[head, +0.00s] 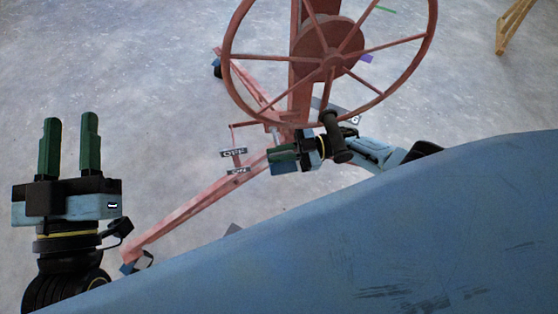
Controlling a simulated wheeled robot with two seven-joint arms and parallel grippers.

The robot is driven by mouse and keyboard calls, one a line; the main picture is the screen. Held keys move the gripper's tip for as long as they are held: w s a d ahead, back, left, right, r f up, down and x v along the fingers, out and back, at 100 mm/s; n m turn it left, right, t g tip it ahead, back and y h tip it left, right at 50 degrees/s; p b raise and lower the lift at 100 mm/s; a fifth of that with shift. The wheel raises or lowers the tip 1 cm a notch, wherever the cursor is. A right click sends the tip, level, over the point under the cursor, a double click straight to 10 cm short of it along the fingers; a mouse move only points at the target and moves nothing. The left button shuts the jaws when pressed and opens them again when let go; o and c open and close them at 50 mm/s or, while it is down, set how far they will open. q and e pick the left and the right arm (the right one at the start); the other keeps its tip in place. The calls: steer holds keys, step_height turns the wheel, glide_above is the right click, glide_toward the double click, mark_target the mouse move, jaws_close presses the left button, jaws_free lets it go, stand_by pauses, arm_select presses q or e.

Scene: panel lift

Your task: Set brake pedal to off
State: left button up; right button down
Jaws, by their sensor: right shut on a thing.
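The red panel lift (300,93) stands ahead of me, with its large spoked wheel at the top. Two small dark label plates sit on its lower frame, an upper one (233,153) and a lower one (238,170); their lettering is too small to read surely. My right gripper (276,159) is beside these plates, below the wheel, with its green fingers shut on a part of the lift, apparently the brake pedal, which the fingers mostly hide. I cannot tell the pedal's position. My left gripper (68,145) is open and empty at the left, its fingers apart.
A blue surface (430,230) fills the lower right, in front of the lift. A red leg (190,210) of the lift runs toward the lower left. A wooden frame (513,25) stands at the top right. The grey floor (130,60) at the upper left is clear.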

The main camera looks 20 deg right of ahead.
arm_select(q)
steer(key=shift+w+f, duration=0.1)
steer(key=shift+f, duration=0.15)
arm_select(e)
steer(key=shift+w+r, duration=0.25)
